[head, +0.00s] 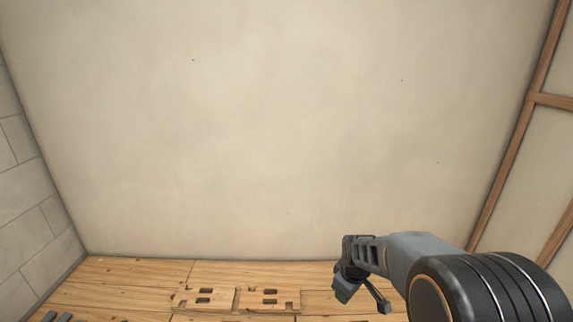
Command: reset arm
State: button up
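My arm reaches in from the lower right of the head view. My gripper (364,299) is at its end, low in the picture, in front of the wooden floor. Two dark finger parts show spread apart, one at the left and one at the lower right. No object shows between them. The rest of my arm is partly cut off by the lower right edge.
A plain beige wall (270,130) fills the back. A grey block wall (25,190) stands at left, a timber-framed wall (500,170) at right. Dark pieces (55,316) show at lower left.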

jog(key=s+r+m+p, duration=0.4)
jog(key=s+r+p, duration=0.2)
jog(key=r, duration=0.7)
jog(key=s+r+m+t+p, duration=0.1)
jog(key=s+r+m+p, duration=0.3)
jog(key=r, duration=0.9)
jog(key=s+p, duration=0.3)
jog(key=s, duration=0.2)
jog(key=shift+r+m+t+p, duration=0.15)
jog(key=shift+m+t+p, duration=0.15)
jog(key=shift+a, duration=0.15)
